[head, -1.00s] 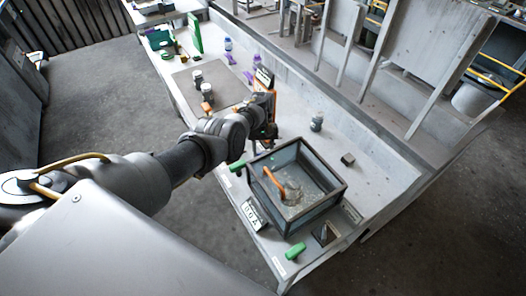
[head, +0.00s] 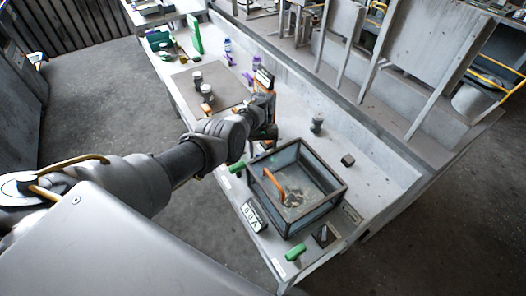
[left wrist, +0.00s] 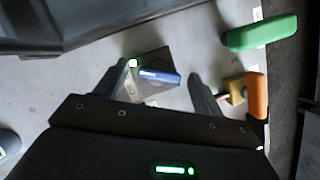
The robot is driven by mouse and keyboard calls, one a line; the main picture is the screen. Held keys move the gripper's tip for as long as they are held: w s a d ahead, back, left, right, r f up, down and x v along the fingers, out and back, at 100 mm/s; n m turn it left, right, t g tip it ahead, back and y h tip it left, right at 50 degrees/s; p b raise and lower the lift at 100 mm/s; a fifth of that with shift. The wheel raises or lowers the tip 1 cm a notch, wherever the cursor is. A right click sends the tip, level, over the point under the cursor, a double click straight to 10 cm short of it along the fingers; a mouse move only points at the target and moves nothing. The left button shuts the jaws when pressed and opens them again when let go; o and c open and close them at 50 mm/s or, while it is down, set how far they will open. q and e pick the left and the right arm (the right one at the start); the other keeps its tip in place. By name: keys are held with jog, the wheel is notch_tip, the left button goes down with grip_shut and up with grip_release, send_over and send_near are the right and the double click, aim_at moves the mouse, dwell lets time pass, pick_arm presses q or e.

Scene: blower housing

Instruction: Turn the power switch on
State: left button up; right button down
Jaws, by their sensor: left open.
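In the left wrist view, a blue lever-like piece (left wrist: 158,75) lies over a dark square plate (left wrist: 152,60) on the grey bench. It may be the power switch; no label on it is readable. My left gripper (left wrist: 163,72) is open, with its two fingers on either side of the blue piece. I cannot tell whether a finger touches it. My right gripper is out of view.
The dark-framed glass tank (head: 335,195) with an orange handle stands close to my gripper. Green handles (head: 295,252) lie along the bench's front edge. Orange-sided equipment (head: 263,80) stands behind.

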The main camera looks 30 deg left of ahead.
pick_arm(q)
jog(key=v, duration=1)
jog(key=shift+r+b, duration=0.35)
jog(key=shift+b, duration=0.05)
jog(key=shift+w, duration=0.1)
